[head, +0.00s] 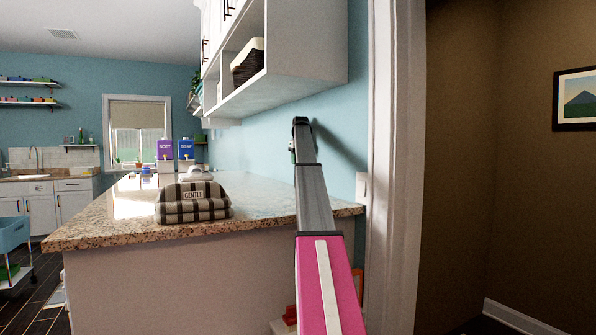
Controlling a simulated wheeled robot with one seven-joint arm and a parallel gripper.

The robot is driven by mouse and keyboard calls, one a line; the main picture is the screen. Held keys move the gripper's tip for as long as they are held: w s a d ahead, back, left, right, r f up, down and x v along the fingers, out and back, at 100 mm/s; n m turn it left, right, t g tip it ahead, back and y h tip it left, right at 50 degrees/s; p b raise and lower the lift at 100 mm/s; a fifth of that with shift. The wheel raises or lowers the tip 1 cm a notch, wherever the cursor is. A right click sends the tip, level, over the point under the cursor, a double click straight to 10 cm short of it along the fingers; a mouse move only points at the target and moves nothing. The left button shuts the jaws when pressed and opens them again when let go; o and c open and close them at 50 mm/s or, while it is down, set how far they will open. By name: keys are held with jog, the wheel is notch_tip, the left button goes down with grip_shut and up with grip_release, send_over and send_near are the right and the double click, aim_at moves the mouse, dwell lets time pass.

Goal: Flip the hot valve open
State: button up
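I cannot make out a hot valve in the head view. My arm reaches up from the bottom of the picture, over the right end of the granite counter. My gripper (301,125) is the small dark end of the arm, close to the blue wall below the white wall cabinet. It is seen from behind and is too small to show whether its fingers are open or shut. Whatever lies in front of it is hidden.
The granite counter (120,216) carries a plaid bundle labelled GENTLE (193,203), a purple SOFT box (165,150) and a blue SOAP box (186,150). The white cabinet (310,55) overhangs it. A white door frame (397,170) stands right of my arm. A blue cart (13,235) is far left.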

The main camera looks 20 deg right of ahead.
jog(key=r, duration=0.4)
jog(key=shift+s, duration=0.25)
jog(key=f, duration=0.3)
jog(key=w+f, duration=0.1)
jog(key=f, duration=0.7)
jog(key=shift+w, duration=0.2)
jog(key=shift+w+r+g, duration=0.15)
jog(key=shift+w+g, duration=0.1)
jog(key=shift+g, duration=0.05)
jog(key=shift+s, duration=0.1)
